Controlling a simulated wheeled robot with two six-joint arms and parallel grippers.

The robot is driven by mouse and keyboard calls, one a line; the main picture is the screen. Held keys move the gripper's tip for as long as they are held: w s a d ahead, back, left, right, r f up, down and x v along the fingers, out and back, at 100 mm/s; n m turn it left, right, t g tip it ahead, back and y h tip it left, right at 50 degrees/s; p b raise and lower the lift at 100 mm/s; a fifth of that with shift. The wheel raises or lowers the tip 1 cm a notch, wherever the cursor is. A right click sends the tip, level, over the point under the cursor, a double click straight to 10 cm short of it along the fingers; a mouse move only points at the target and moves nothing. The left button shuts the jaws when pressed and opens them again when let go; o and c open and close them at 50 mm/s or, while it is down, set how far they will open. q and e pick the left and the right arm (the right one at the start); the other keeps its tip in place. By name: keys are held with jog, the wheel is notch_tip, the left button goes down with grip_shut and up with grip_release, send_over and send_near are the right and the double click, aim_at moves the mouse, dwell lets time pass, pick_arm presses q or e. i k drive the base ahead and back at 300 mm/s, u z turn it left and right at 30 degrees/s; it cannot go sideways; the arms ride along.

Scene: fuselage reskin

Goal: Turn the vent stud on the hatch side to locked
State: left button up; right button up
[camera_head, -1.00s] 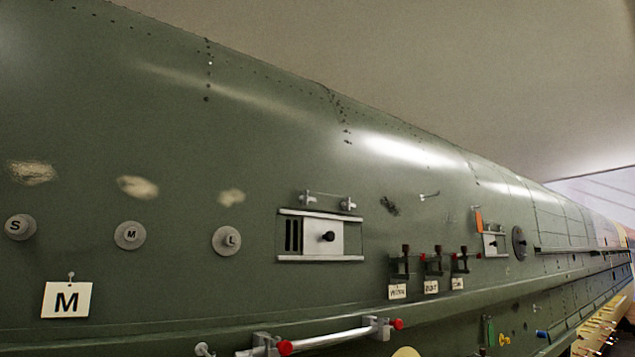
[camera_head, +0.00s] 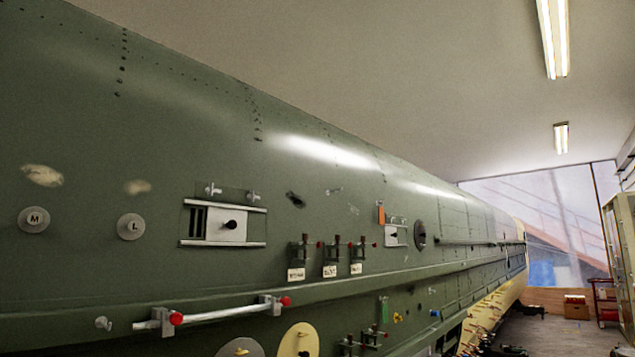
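The green fuselage side (camera_head: 150,80) fills the left of the view. A pale metal sliding panel (camera_head: 212,224) with dark slots and a black knob (camera_head: 231,224) sits between two rails on it. Farther along is a smaller pale panel (camera_head: 392,236) below an orange tag (camera_head: 381,214), with a dark round disc (camera_head: 420,235) beside it. I cannot tell which fitting is the vent stud or how it is turned. At the bottom edge are a grey round plate (camera_head: 228,348) and a cream one (camera_head: 292,343), each with a small knob. Neither of my grippers is in view.
Round discs marked M (camera_head: 34,220) and L (camera_head: 131,227) are at left. A silver rail with red ends (camera_head: 222,313) juts out below. Several dark clamps with labels (camera_head: 330,256) line the side. Open floor (camera_head: 550,335) lies at right, with a red cart (camera_head: 605,300) and cabinets (camera_head: 622,240).

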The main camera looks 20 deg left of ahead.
aim_at(209, 189)
jog(key=z, duration=0.8)
jog(key=i, duration=1.05)
jog(key=u, duration=2.15)
